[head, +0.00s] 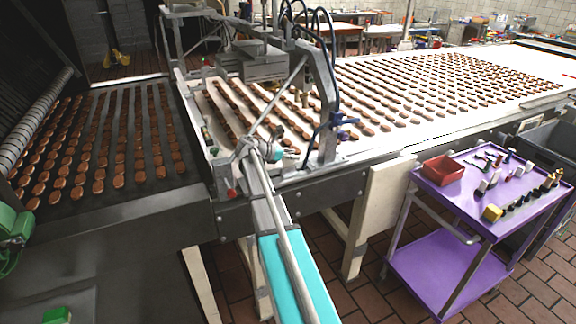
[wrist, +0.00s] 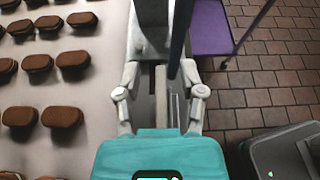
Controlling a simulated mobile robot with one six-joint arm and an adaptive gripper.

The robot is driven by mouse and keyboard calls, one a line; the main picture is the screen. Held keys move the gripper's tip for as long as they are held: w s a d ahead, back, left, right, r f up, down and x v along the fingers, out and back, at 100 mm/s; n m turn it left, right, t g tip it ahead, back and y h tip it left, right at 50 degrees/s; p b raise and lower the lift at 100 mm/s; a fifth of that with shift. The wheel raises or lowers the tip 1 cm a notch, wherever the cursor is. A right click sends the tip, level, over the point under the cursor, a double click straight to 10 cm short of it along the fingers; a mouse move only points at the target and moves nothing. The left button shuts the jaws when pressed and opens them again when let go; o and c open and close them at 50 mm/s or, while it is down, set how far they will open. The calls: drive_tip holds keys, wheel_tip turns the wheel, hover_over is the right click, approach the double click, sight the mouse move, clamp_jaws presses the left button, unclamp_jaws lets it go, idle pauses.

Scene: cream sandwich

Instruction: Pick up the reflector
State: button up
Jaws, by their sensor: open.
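My gripper (wrist: 161,78) shows in the wrist view with its two grey fingers spread apart and its teal body below them. It is open. A grey metal bracket or upright (wrist: 150,35) and a dark pole rise just beyond and between the fingers. I cannot tell whether the fingers touch them. In the head view my gripper's teal part (head: 289,153) is at the near edge of the conveyor, beside the machine frame's leg, and its fingertips cannot be made out. I cannot pick out the reflector for certain in either view.
A white conveyor (head: 430,85) carries rows of brown biscuits beside my gripper. The metal machine frame (head: 328,135) stands over it. A purple cart (head: 445,200) at right holds a red bin (head: 443,170) and several small parts. Tiled floor (wrist: 265,70) lies right of the conveyor.

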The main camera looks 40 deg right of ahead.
idle(0.5)
clamp_jaws()
